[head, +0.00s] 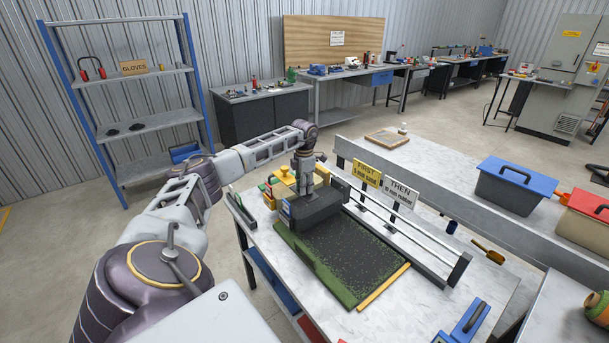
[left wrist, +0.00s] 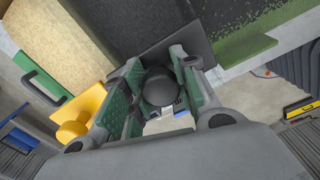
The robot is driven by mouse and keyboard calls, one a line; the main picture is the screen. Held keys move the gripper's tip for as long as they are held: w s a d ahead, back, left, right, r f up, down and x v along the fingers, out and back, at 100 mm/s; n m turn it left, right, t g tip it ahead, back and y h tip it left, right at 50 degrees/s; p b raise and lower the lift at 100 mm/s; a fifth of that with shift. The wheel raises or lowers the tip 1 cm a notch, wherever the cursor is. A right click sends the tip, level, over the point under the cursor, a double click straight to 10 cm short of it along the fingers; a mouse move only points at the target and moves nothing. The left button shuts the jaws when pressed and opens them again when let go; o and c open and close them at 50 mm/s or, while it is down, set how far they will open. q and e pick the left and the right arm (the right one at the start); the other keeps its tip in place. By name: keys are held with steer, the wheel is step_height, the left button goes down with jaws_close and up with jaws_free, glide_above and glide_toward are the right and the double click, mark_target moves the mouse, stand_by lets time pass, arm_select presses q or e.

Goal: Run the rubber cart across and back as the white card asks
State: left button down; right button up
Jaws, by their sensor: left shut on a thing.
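The rubber cart, a dark grey block (head: 315,209), sits at the far left end of the turf panel (head: 300,265). Black crumbs cover much of the green panel. My left gripper (head: 306,188) is over the cart. In the left wrist view its fingers (left wrist: 157,95) are shut around the cart's black knob (left wrist: 160,87). The white card (head: 400,193) reads "THEN" with a smaller line about the rubber. A yellow card (head: 367,173) beside it reads "FIRST" with a line about the sand. My right gripper is not in view.
A yellow knobbed piece (head: 287,174) stands just beyond the cart, also seen in the left wrist view (left wrist: 73,128). A rail (head: 425,232) runs along the panel's right side. A blue-handled tool (head: 465,323) lies near the table's front edge.

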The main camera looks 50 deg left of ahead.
arm_select(q)
steer(key=c, duration=1.5)
jaws_free()
steer(key=shift+a+r, duration=0.2)
steer(key=shift+a, duration=0.1)
steer(key=o, duration=0.4)
steer(key=shift+a+f, duration=0.1)
steer(key=shift+f, duration=0.05)
step_height(320, 180, up, 12)
